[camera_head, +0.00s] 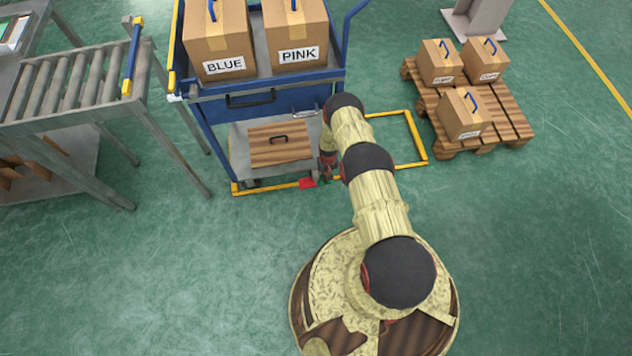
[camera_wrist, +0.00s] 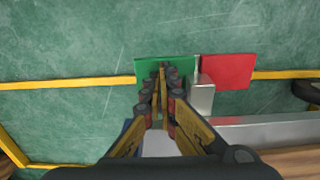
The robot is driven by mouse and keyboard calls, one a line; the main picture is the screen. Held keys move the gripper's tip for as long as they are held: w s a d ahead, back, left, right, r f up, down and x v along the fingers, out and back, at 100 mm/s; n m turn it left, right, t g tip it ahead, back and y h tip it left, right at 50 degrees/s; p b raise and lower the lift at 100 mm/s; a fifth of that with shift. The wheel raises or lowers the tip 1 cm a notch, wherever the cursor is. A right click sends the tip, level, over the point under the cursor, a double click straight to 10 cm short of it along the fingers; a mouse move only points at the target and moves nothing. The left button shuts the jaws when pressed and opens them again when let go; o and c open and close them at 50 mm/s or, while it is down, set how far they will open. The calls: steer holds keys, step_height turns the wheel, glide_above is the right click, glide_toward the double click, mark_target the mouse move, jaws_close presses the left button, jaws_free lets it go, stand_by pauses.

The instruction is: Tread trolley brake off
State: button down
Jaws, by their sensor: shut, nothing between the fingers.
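The blue trolley (camera_head: 265,94) stands at the top centre in the head view. At its lower front edge is a red pedal (camera_head: 307,183), which shows flat in the wrist view (camera_wrist: 228,70). A green pedal (camera_wrist: 183,67) lies left of it in the wrist view, with a grey metal bracket (camera_wrist: 202,97) between them. My gripper (camera_wrist: 162,72) is shut and empty, with its fingertips in front of the green pedal, partly hiding it. I cannot tell whether they touch it. In the head view my arm partly hides my gripper (camera_head: 327,176).
Boxes marked BLUE (camera_head: 222,45) and PINK (camera_head: 297,38) stand on the trolley top. A brown slatted case (camera_head: 280,150) is on its lower shelf. A roller conveyor (camera_head: 75,85) is left; a pallet (camera_head: 505,118) with boxes is right. Yellow lines (camera_head: 408,164) mark the floor.

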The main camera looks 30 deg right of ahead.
steer(key=shift+f, duration=0.45)
steer(key=shift+r+p, duration=2.3)
steer(key=shift+r, duration=1.75)
